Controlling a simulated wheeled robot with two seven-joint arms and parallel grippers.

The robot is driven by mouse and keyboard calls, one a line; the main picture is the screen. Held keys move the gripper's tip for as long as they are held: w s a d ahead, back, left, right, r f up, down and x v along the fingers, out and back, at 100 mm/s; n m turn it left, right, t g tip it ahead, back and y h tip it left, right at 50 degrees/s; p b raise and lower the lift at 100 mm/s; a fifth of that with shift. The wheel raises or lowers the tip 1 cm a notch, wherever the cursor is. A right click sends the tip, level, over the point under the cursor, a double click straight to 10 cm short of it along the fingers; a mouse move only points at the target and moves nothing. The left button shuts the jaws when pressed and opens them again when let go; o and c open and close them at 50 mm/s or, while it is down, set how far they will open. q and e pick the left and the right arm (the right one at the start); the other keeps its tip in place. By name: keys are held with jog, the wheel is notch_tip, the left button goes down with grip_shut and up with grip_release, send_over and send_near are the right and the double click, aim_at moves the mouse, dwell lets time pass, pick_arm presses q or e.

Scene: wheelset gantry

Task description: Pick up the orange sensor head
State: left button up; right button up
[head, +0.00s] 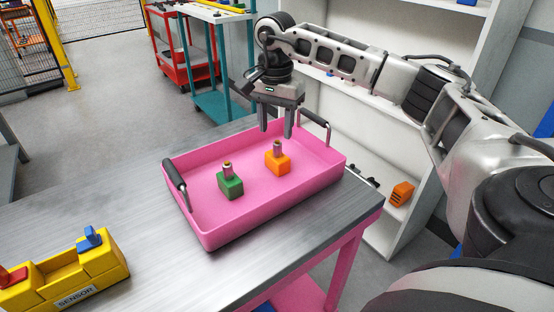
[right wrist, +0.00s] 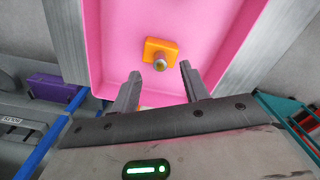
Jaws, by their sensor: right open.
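The orange sensor head (head: 278,162) is a small orange block with a metal post on top, standing upright in the pink tray (head: 215,236). A similar green sensor head (head: 230,186) stands to its left in the tray. My right gripper (head: 277,133) is open and empty, above the far side of the tray, pointing down. In the right wrist view the orange sensor head (right wrist: 160,52) lies beyond and between the open fingertips (right wrist: 160,72), with a gap to both. My left gripper is not in view.
The tray sits on a metal-topped table (head: 130,195) and has raised walls and dark end handles (head: 176,181). A yellow block labelled SENSOR (head: 65,270) stands at the front left. White shelving (head: 355,115) is behind my right arm; a red cart (head: 180,60) stands farther back.

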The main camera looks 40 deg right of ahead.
aim_at(277, 143)
jog(key=shift+d+f+p, duration=0.2)
jog(key=shift+f+p, duration=0.05)
jog(key=shift+f, duration=1.3)
jog(key=shift+d+f+p, duration=0.15)
jog(key=shift+f+p, duration=0.05)
jog(key=shift+f, duration=1.3)
grip_shut()
